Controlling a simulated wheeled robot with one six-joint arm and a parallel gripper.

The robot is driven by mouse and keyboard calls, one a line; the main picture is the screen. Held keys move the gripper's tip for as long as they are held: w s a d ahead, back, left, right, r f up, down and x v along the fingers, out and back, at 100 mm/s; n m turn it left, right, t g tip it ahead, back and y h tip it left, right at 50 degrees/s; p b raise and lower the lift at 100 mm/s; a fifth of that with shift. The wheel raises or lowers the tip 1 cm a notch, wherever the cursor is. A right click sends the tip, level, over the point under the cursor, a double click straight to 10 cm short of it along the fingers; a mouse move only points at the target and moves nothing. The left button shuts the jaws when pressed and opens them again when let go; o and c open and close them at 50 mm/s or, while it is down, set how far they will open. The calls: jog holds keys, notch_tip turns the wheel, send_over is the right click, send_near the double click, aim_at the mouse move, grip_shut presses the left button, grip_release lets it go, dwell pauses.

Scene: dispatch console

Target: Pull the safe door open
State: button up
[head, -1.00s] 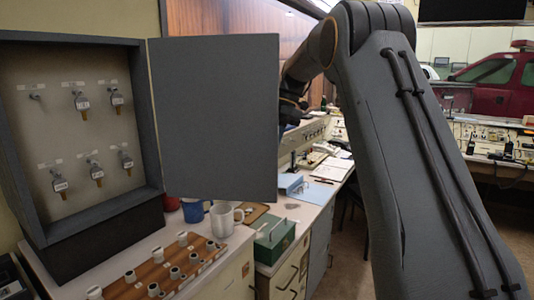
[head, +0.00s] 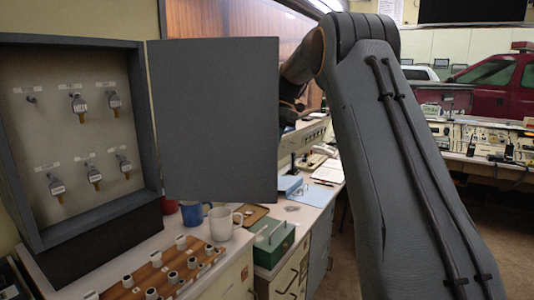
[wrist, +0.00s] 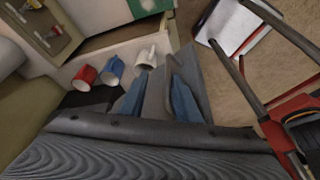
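My arm reaches down behind the door's right edge, and the door hides my gripper there. In the wrist view my gripper (wrist: 158,75) shows two blue fingers set apart, with grey surface between and beside them. I cannot make out clearly whether they touch the door.
A red mug, a blue mug (head: 192,213) and a white mug (head: 222,222) stand on the counter below the door. A wooden rack (head: 160,272) with several pegs is in front, and a green box (head: 272,242) is to the right. Open floor lies right of the counter.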

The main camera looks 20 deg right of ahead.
jog(key=shift+d, duration=0.2)
dwell(0.3)
jog(key=b+v, duration=0.1)
jog(key=v, duration=0.6)
jog(key=shift+r+b, duration=0.4)
jog(key=shift+d, duration=0.1)
